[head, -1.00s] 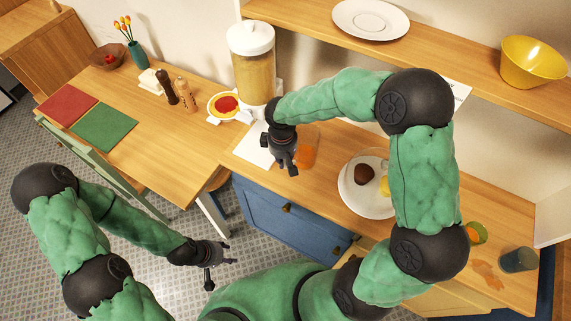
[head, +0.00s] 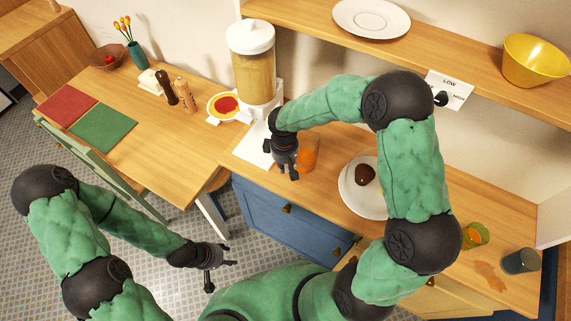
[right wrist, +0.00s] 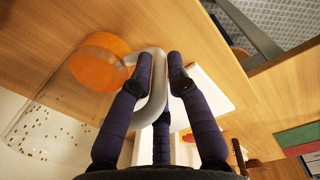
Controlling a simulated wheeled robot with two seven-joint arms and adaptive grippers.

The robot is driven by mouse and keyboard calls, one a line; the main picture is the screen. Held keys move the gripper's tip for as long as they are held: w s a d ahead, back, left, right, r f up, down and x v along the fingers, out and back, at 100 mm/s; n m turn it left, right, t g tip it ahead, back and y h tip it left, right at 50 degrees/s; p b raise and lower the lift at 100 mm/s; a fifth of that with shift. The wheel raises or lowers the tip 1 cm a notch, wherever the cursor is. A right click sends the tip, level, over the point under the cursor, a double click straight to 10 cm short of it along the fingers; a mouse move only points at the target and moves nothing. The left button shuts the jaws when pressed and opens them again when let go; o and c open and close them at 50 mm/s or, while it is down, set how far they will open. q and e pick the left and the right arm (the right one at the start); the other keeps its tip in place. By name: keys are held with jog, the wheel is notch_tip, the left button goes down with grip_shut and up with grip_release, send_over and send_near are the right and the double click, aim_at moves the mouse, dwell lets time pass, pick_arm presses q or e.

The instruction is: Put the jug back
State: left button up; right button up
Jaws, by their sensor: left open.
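The jug (head: 308,153) is clear with orange juice in it and stands on the counter, partly behind my right gripper (head: 288,172). In the right wrist view the jug (right wrist: 100,62) is at the left, with its pale grey handle (right wrist: 158,85) towards me. The handle lies between the fingertips of my right gripper (right wrist: 160,65). The fingers are close to it on both sides, but I cannot tell whether they press on it. My left gripper (head: 222,256) is open and empty, low above the floor.
A plate (head: 352,198) with a brown item is to the right, partly behind my arm. An orange spill (head: 490,276), a yellow-green cup (head: 475,236) and a dark glass (head: 520,262) are further right.

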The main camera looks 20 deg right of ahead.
jog(key=shift+o, duration=0.7)
jog(key=shift+r, duration=0.15)
jog(key=shift+r, duration=0.35)
jog(key=r, duration=0.3)
jog(key=r+p, duration=0.1)
jog(key=r, duration=0.3)
jog(key=r+p, duration=0.1)
jog(key=r, duration=0.3)
jog(key=shift+s+a, duration=0.15)
jog(key=shift+a, duration=0.1)
jog(key=s+a+f+m+y, duration=0.2)
jog(key=s+a+f, duration=0.1)
jog(key=f, duration=0.5)
jog(key=s+a+f+m+y, duration=0.15)
jog(key=s+a+f, duration=0.25)
jog(key=f, duration=0.5)
jog(key=s+a+f+m+y, duration=0.1)
jog(key=s+f+m, duration=0.3)
jog(key=s+f, duration=0.5)
jog(key=shift+s+f+m, duration=0.35)
jog(key=shift+s+f, duration=0.05)
jog(key=shift+s, duration=0.25)
